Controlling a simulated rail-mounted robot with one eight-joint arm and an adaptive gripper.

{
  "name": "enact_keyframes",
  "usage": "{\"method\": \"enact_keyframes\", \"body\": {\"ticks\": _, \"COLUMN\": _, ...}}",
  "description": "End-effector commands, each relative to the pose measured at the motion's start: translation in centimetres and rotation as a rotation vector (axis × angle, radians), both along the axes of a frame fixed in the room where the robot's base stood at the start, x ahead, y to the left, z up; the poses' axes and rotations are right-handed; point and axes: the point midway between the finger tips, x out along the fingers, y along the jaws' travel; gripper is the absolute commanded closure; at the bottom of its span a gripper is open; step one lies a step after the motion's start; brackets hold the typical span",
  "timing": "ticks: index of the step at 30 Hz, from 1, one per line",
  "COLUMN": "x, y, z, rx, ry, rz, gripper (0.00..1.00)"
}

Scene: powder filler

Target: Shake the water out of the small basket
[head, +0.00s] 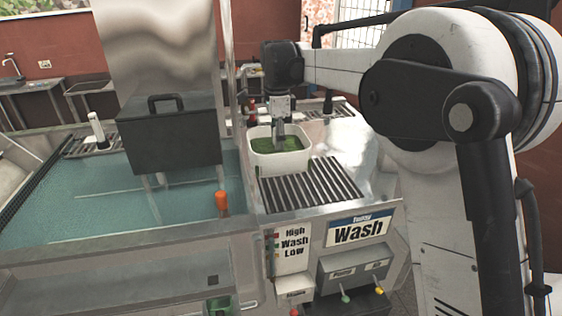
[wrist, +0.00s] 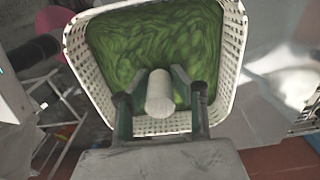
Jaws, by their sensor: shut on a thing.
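The small basket (head: 283,163) is white with perforated walls and holds a green, leafy-looking mass (head: 276,146). In the head view it is at the slatted rack on the right side of the wash station; whether it touches the rack is unclear. My gripper (head: 281,138) reaches down into it from above. In the wrist view the basket (wrist: 236,60) fills the upper middle, with the green mass (wrist: 140,45) inside. The gripper fingers (wrist: 160,108) are shut around a pale round-ended handle (wrist: 160,92) in the basket. No water drops can be made out.
A slatted drain rack (head: 312,186) lies in front of the basket. A water-filled basin (head: 110,195) is to the left, with a dark box with a handle (head: 168,135) over it. An orange knob (head: 221,202) stands at the divider. A wash panel (head: 358,231) is at the front.

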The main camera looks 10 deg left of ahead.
Motion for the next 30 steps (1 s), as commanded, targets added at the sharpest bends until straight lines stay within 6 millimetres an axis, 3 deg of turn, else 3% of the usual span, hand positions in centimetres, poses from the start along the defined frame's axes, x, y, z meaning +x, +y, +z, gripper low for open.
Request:
{"method": "enact_keyframes", "body": {"ticks": 3, "x": 0.0, "y": 0.0, "z": -2.3, "rx": 0.0, "ry": 0.0, "rz": 0.0, "gripper": 1.0}}
{"method": "enact_keyframes", "body": {"ticks": 6, "x": 0.0, "y": 0.0, "z": -2.8, "rx": 0.0, "ry": 0.0, "rz": 0.0, "gripper": 1.0}}
{"method": "enact_keyframes", "body": {"ticks": 16, "x": 0.0, "y": 0.0, "z": 1.3, "rx": 0.0, "ry": 0.0, "rz": 0.0, "gripper": 1.0}}
{"method": "enact_keyframes", "body": {"ticks": 20, "x": 0.0, "y": 0.0, "z": 1.9, "rx": 0.0, "ry": 0.0, "rz": 0.0, "gripper": 1.0}}
{"method": "enact_keyframes", "body": {"ticks": 30, "x": 0.0, "y": 0.0, "z": -2.5, "rx": 0.0, "ry": 0.0, "rz": 0.0, "gripper": 1.0}}
